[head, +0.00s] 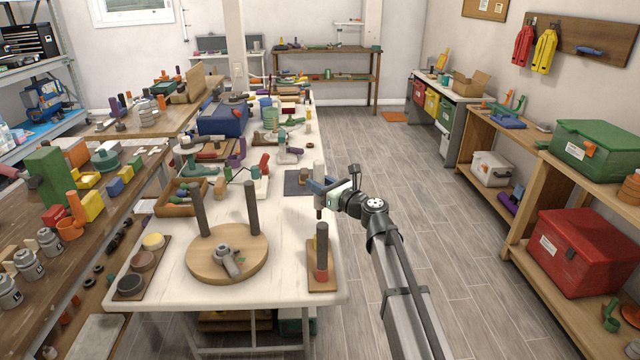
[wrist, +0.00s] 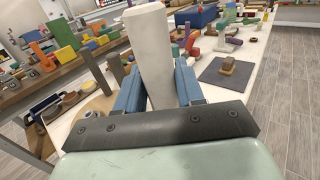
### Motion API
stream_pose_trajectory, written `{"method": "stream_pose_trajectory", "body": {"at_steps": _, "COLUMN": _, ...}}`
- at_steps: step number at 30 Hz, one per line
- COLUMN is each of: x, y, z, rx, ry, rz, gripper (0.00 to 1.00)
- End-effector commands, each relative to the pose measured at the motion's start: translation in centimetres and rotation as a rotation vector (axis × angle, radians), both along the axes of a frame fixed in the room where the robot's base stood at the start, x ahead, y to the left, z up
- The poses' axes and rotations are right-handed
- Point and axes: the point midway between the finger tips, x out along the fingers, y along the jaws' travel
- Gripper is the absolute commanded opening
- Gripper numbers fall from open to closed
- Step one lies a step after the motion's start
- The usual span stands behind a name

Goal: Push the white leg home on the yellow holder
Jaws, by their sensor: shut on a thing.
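My gripper (head: 322,186) is shut on a pale white leg (wrist: 150,55), raised over the right side of the white workbench (head: 285,225). In the wrist view the leg is a faceted bar standing up between the blue fingers (wrist: 158,88). In the head view its lower part (head: 319,212) hangs under the fingers. A round yellow piece (head: 153,241) sits in a dark board at the bench's left edge, apart from the leg. I cannot tell for sure that it is the yellow holder.
A round wooden board (head: 205,265) with dark upright posts stands left of my gripper. A small stand with a red and dark post (head: 322,262) is near the front right edge. A dark mat (head: 296,188) lies behind. The floor to the right is clear.

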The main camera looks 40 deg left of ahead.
Motion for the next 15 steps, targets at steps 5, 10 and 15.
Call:
{"method": "stream_pose_trajectory", "body": {"at_steps": 5, "x": 0.0, "y": 0.0, "z": -0.8, "rx": 0.0, "ry": 0.002, "rz": -0.001, "gripper": 0.03}}
{"method": "stream_pose_trajectory", "body": {"at_steps": 10, "x": 0.0, "y": 0.0, "z": -2.0, "rx": 0.0, "ry": 0.001, "rz": -0.001, "gripper": 0.03}}
{"method": "stream_pose_trajectory", "body": {"at_steps": 15, "x": 0.0, "y": 0.0, "z": -3.4, "rx": 0.0, "ry": 0.002, "rz": -0.001, "gripper": 0.03}}
